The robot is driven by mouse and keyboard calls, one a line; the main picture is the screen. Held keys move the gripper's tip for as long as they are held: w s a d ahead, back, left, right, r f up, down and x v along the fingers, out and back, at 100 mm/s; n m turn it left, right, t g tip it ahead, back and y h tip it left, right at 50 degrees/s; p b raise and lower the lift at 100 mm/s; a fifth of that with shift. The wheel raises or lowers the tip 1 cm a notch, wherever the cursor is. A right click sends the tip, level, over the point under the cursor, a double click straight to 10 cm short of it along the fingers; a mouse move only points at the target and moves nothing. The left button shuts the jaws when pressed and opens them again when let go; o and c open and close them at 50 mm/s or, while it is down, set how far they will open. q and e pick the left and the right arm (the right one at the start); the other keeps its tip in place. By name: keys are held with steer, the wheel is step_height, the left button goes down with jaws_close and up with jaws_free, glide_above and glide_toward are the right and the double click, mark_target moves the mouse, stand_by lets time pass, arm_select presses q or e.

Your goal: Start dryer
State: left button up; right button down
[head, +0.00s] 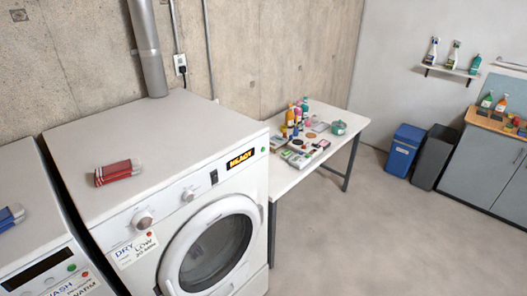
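The dryer (160,135) is the large white front-loading machine in the middle left of the head view. Its round glass door (212,252) appears closed. On its front are a large knob (144,221), a smaller knob (188,195), a dark rocker-like switch (213,177) and a small green button (265,149). A black display (241,160) is lit with orange letters, which seem to read READY. A paper label (137,249) at the lower left says DRY and LOW; its smaller print is hard to read. Neither of my grippers is in view.
Red folded cloths or brushes (117,172) lie on the dryer. A second white machine (20,175) with a WASH label stands left. A cluttered table (282,181) stands right of the dryer, with bins (404,150) and a grey cabinet (484,165) beyond. The floor (390,240) at right is clear.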

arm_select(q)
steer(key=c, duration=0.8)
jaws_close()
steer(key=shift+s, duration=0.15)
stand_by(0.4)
